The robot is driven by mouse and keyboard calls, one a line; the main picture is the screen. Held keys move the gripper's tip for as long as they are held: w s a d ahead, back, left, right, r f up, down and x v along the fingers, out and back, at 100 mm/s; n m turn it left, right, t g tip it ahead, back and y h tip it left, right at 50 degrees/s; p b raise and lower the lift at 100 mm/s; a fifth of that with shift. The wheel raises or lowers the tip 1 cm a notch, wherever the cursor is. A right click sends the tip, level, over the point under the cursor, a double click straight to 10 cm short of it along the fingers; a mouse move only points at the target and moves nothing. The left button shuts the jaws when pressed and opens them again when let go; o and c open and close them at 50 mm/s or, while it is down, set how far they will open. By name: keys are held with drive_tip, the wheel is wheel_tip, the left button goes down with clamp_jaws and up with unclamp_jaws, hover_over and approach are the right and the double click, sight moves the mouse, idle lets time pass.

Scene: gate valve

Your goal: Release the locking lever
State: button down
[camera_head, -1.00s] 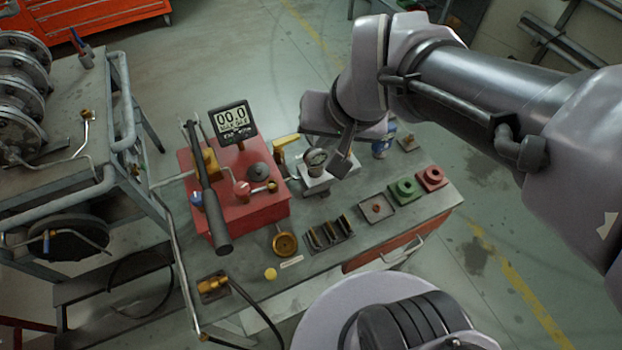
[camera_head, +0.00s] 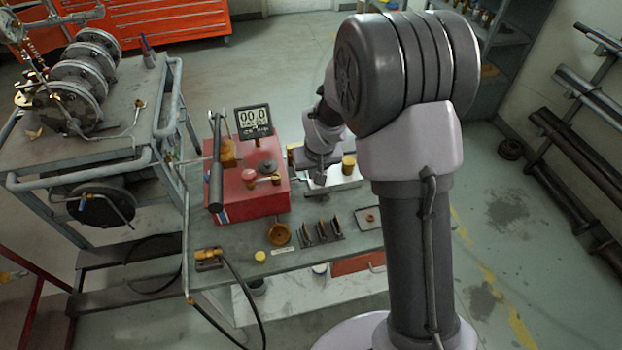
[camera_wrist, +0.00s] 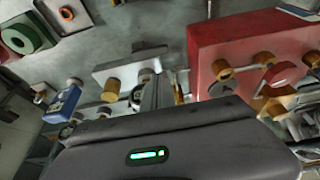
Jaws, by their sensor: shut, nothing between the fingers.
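My gripper (camera_wrist: 158,92) is shut and empty. In the wrist view its fingers point at the pale valve block (camera_wrist: 128,66), which has brass fittings (camera_wrist: 111,90) on it. In the head view my wrist is over the same block (camera_head: 345,182), hiding much of its middle. A brass cylinder (camera_head: 348,163) stands at the block's right end. I cannot make out the locking lever for certain, nor whether my fingers touch anything. A red pump box (camera_head: 250,197) with a long black handle (camera_head: 216,175) stands to the left of the block.
Black slotted holders (camera_head: 322,232), a brass cup (camera_head: 279,235) and a small square tray (camera_head: 369,218) lie along the bench front. A cart (camera_head: 120,140) stands at left.

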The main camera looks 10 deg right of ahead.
sight(317, 193)
drive_tip(key=b+x, duration=0.3)
drive_tip(key=x, duration=0.6)
drive_tip(key=shift+f, duration=0.15)
